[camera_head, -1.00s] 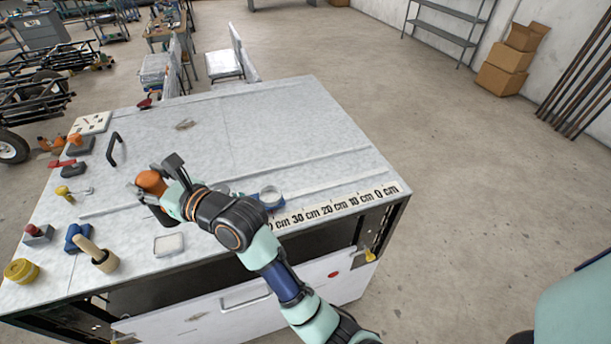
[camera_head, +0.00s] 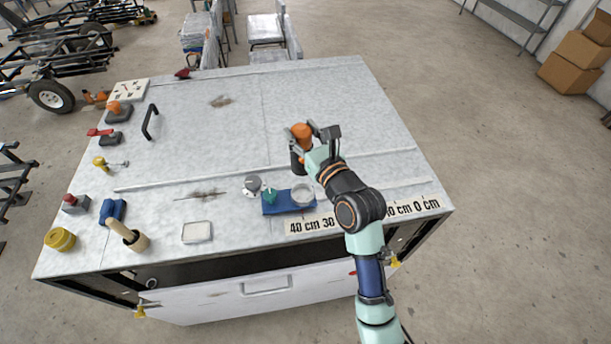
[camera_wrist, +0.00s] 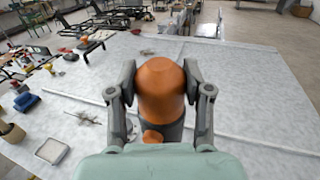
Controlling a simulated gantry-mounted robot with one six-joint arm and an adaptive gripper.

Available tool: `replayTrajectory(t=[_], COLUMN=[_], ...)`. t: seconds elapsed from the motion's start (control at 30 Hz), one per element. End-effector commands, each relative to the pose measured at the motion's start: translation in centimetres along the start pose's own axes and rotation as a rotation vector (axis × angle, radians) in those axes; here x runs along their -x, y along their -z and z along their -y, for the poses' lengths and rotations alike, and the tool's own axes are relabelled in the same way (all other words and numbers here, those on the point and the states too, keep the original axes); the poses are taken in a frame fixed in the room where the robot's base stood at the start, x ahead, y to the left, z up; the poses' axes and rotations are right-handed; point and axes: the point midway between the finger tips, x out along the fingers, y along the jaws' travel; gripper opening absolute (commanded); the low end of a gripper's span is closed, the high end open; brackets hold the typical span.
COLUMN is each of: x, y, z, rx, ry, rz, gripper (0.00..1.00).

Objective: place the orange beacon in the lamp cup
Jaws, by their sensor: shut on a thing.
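The orange beacon (camera_head: 301,131) has a rounded orange dome above a dark base. My gripper (camera_head: 308,131) is shut on it, over the right middle of the workbench. In the wrist view the orange beacon (camera_wrist: 160,88) stands upright between the two fingers of my gripper (camera_wrist: 160,82). I cannot tell whether its base touches the bench. A clear, round, open cup (camera_head: 302,193), which may be the lamp cup, sits on the right part of a blue tray (camera_head: 282,209), nearer the bench front than the beacon. My forearm passes just right of the tray.
A teal piece (camera_head: 269,196) is on the tray, beside a grey round part (camera_head: 252,184). A ruler strip (camera_head: 310,226) runs along the front edge. A white dish (camera_head: 197,232), wooden-handled tool (camera_head: 128,236) and yellow tin (camera_head: 60,239) lie left. The back middle is mostly clear.

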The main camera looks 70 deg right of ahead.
Motion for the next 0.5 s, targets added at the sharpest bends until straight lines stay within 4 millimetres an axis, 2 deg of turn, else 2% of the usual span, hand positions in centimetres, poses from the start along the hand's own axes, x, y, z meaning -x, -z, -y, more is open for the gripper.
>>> replayTrajectory(t=[0.03, 0.1, 0.23, 0.33, 0.5], x=[0.0, 0.0, 0.0, 0.0, -0.1], y=[1.8, 4.1, 7.6, 9.0, 9.5], z=[0.0, 0.0, 0.0, 0.0, 0.0], rx=[-0.002, -0.002, -0.002, -0.001, 0.001], ry=[0.0, 0.0, 0.0, 0.0, 0.0], rz=[-0.005, -0.004, -0.002, 0.002, 0.003], gripper=[0.0, 0.0, 0.0, 0.0, 0.0])
